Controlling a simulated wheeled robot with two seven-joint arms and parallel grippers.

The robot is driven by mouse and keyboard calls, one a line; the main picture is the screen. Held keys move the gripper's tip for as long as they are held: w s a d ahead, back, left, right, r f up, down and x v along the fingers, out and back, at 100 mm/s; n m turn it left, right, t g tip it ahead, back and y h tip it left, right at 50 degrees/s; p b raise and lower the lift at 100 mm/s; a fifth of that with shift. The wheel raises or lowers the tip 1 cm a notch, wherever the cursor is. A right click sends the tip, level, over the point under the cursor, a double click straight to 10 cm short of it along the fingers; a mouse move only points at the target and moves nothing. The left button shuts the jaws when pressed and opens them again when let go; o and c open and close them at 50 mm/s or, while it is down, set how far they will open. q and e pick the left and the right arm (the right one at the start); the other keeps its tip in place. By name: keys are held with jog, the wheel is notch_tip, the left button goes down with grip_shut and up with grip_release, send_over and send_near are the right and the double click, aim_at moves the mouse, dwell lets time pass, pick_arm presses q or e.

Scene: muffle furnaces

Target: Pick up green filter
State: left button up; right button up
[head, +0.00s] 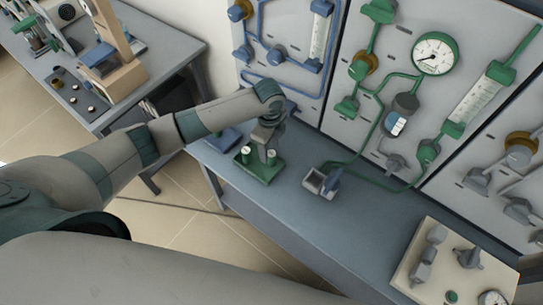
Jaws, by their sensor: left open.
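A green stand (259,172) sits on the blue-grey bench near its left end. My left gripper (264,148) reaches in from the left and points down right above the stand, between the two cylinders in the picture. It is open, but its fingertips are small and partly lost against the stand. I cannot tell whether they touch anything. My right gripper is not in view.
A small grey device (320,181) stands to the right. Panels with green piping and a gauge (435,54) rise behind the bench (345,225). A pale box (445,285) sits at the right.

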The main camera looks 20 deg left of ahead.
aim_at(272, 154)
pick_arm(q)
jog(key=shift+f, duration=0.2)
jog(key=shift+f, duration=0.1)
jog(key=shift+w+d+f+p, duration=0.15)
jog(key=shift+f+p, duration=0.35)
jog(key=shift+p, duration=0.05)
notch_tip(272, 154, down, 3)
jog(key=shift+w+d+r+p, duration=0.15)
jog(key=shift+p, duration=0.45)
jog(key=shift+f, duration=0.65)
jog(key=shift+c, duration=0.2)
